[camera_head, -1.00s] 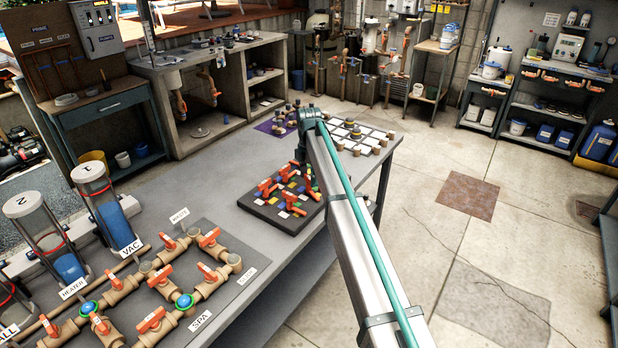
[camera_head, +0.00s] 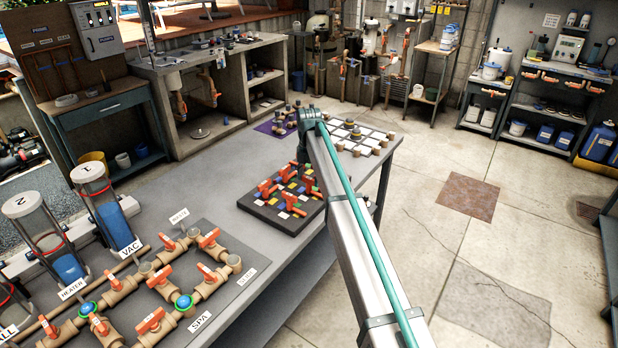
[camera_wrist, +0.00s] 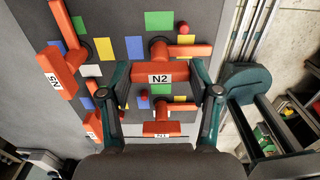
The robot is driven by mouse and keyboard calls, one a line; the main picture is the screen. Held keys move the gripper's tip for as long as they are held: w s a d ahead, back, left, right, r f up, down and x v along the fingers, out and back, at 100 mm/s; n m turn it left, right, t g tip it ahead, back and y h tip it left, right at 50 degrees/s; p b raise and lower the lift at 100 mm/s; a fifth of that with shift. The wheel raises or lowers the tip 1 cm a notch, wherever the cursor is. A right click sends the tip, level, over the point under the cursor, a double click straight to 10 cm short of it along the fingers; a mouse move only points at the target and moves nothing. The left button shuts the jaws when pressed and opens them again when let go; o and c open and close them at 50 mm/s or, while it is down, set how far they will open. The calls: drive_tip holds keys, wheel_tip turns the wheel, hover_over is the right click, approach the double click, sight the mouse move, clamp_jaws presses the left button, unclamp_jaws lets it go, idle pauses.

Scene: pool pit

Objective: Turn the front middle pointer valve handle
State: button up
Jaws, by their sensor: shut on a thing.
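The dark board with orange-red valve handles and coloured squares (camera_head: 262,212) lies on the grey bench in the head view. In the wrist view, the orange-red handle labelled N2 (camera_wrist: 160,73) sits crosswise between the two dark green fingers of my gripper (camera_wrist: 160,76). The fingers close on its two ends. Handle N1 (camera_wrist: 162,129) lies nearer the palm. Handle N5 (camera_wrist: 62,72) stands at the left, apart from the fingers. In the head view my arm reaches over the board and hides part of it; the gripper itself is hard to make out there.
A small red ball-shaped piece (camera_wrist: 184,28) is beyond N2. Close to the board is a white grid board (camera_head: 350,140) and a purple mat (camera_head: 275,127) with pieces. The pipe panel with orange valves (camera_head: 225,295) is at front left. The bench edge drops to open floor at right.

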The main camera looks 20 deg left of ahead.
sight(309, 178)
drive_tip(key=o, duration=1.1)
drive_tip(key=shift+o, duration=0.2)
wheel_tip(309, 178, up, 12)
